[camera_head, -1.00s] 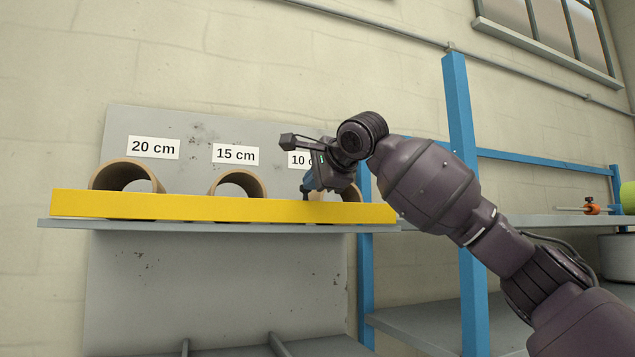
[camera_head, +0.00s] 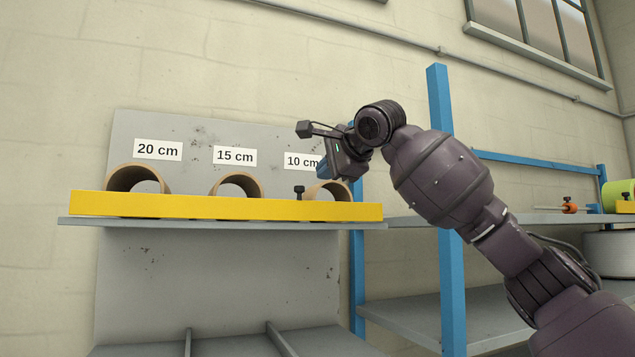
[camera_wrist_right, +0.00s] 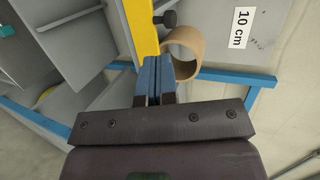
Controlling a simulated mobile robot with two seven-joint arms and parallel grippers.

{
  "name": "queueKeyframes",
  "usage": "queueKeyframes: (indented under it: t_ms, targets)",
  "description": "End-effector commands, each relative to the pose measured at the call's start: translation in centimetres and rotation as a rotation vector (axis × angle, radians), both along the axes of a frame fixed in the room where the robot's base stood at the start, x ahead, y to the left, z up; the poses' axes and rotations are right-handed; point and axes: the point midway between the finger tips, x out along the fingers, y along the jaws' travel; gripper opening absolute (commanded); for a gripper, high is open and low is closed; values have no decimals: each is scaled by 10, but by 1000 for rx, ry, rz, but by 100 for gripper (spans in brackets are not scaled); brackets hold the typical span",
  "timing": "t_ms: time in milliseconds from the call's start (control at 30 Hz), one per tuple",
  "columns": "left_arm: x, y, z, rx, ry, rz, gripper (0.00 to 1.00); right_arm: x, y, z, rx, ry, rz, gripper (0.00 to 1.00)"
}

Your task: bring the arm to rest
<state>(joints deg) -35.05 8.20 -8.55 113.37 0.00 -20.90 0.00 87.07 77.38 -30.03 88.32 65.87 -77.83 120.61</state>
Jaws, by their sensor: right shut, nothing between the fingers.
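My right gripper (camera_head: 322,168) is raised in front of the grey back panel, by the "10 cm" label, above the right end of the yellow rail. In the right wrist view its blue fingers (camera_wrist_right: 155,75) are together with nothing between them. Close by lies a brown cardboard ring (camera_wrist_right: 183,55), which also shows partly in the head view (camera_head: 335,190). A small black knob (camera_head: 299,190) stands at the yellow rail (camera_head: 220,206), just left of that ring. My left gripper is in neither view.
Two more cardboard rings sit behind the rail under the "20 cm" (camera_head: 112,180) and "15 cm" (camera_head: 215,185) labels. A blue upright post (camera_head: 446,220) stands behind my right arm. Shelves to the right hold an orange clamp (camera_head: 569,207) and a green roll (camera_head: 612,190).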

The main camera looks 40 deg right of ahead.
Motion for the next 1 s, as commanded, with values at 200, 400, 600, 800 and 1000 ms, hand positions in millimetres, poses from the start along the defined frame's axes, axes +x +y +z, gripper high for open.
queueKeyframes:
  t_ms: [200, 400, 600, 800, 1000]
  targets:
    - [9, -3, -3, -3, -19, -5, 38, -36, 1, 10, -1, -1, 0, 0]
    - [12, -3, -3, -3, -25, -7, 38, -54, 1, 17, 0, 0, 0, 0]
    - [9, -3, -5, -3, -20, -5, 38, -57, 2, 19, 0, 0, 0, 0]
    - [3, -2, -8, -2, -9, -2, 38, -57, 2, 19, -31, 1, 11, 0]
    - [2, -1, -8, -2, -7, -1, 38, -53, 4, 32, -275, -84, 96, 0]
